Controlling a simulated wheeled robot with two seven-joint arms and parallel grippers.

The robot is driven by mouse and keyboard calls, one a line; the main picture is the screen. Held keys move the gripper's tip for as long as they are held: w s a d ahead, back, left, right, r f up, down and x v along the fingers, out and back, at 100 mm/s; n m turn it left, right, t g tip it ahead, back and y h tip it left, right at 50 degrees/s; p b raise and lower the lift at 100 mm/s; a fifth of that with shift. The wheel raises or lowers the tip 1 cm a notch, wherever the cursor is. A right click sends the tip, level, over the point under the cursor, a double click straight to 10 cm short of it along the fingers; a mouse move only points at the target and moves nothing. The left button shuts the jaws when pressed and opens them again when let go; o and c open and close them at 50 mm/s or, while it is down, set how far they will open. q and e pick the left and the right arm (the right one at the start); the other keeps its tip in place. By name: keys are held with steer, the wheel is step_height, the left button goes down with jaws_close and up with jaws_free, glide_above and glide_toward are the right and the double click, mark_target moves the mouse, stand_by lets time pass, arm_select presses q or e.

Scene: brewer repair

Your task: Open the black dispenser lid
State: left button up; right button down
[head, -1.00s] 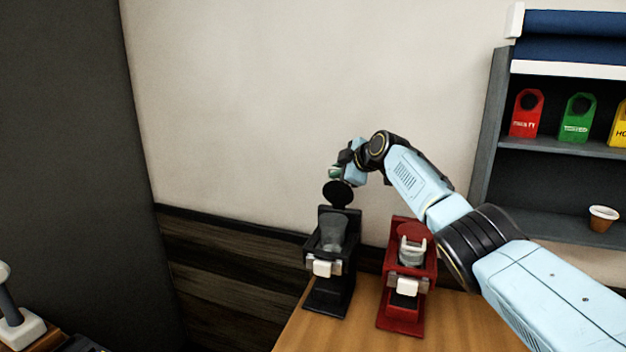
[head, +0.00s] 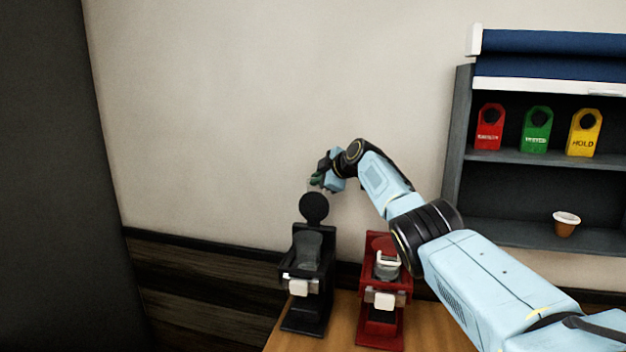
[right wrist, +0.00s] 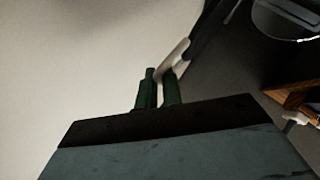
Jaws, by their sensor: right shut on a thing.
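The black dispenser (head: 308,285) stands on the wooden table, with a grey translucent container (head: 310,248) in its top. Its round black lid (head: 314,208) stands raised and nearly upright above the dispenser's back. My right gripper (head: 317,183) is at the lid's top edge. In the right wrist view its green fingers (right wrist: 158,88) are shut on a pale bar (right wrist: 177,58), which seems to be the lid's tab. A thin dark edge beside the bar may be the lid seen edge-on. My left gripper is not in view.
A red dispenser (head: 383,295) stands close to the right of the black one, under my right arm. A dark shelf (head: 459,150) with red, green and yellow tags and a small cup (head: 566,224) is at the right. The wall behind is bare.

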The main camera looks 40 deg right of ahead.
steer(key=shift+w+a+f, duration=0.1)
steer(key=shift+a+f, duration=0.15)
steer(key=shift+a, duration=0.05)
steer(key=c, duration=1.5)
jaws_free()
steer(key=shift+c, duration=0.2)
steer(key=shift+r, duration=0.1)
steer(key=shift+s+r+b, duration=0.3)
steer(key=shift+s+b, duration=0.1)
steer(key=shift+s, duration=0.2)
steer(key=b+v, duration=0.3)
steer(key=v, duration=0.9)
steer(key=shift+d, duration=0.2)
steer(key=shift+s, duration=0.1)
